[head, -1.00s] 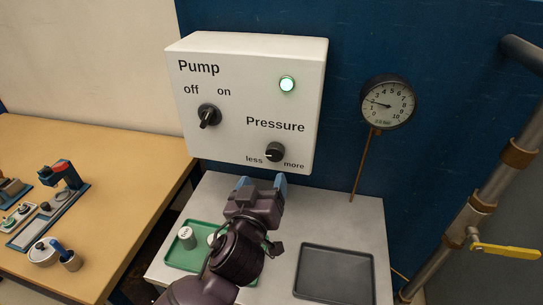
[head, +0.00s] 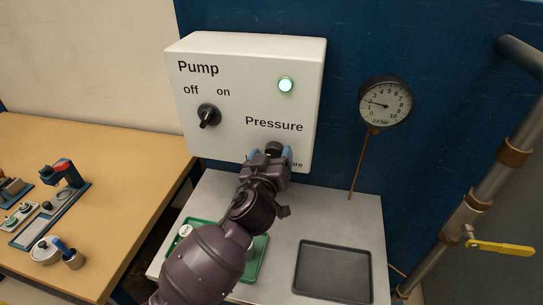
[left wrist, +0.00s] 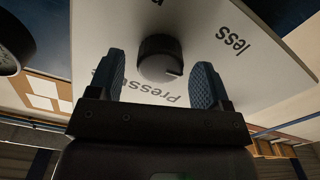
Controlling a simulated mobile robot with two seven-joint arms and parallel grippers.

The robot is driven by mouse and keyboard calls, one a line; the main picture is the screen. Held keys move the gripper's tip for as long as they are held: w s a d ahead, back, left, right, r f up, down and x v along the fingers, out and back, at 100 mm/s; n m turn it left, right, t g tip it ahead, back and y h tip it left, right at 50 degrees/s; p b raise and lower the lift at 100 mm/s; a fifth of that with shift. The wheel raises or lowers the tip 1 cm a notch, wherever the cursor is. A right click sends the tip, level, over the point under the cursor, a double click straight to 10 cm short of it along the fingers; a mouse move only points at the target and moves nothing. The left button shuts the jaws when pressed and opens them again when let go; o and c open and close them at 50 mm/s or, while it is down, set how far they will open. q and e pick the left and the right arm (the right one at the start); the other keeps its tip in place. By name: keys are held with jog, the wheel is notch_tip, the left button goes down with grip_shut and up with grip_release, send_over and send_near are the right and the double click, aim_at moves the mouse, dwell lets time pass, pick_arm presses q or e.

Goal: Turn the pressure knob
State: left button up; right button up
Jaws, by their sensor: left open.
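The black pressure knob (head: 273,148) sits low on the white pump box (head: 250,100), under the word "Pressure". My left gripper (head: 269,157) is at the knob, its blue fingers open and partly hiding the labels below. In the left wrist view the knob (left wrist: 160,58) shows between the two open fingers (left wrist: 160,82), with a gap on each side. I cannot tell how deep the fingers reach around it. The round gauge (head: 385,103) right of the box has its needle near 2. My right gripper is not in view.
The black pump switch (head: 208,115) and a lit green lamp (head: 286,85) are on the same box. A green tray (head: 254,262) and an empty dark tray (head: 333,272) lie on the grey bench below. A pipe with a yellow lever (head: 505,249) stands at the right.

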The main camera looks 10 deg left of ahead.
pick_arm(q)
jog(key=c, duration=0.9)
jog(key=shift+m, duration=0.3)
jog(key=shift+r+m+p, duration=0.1)
jog(key=shift+m+p, duration=0.3)
jog(key=shift+m, duration=0.5)
jog(key=shift+m+p, duration=0.35)
jog(key=shift+m, duration=0.75)
jog(key=shift+d+m, duration=0.1)
jog(key=shift+m, duration=0.7)
jog(key=shift+m+p, duration=0.35)
jog(key=shift+m, duration=0.05)
jog(key=o, duration=0.9)
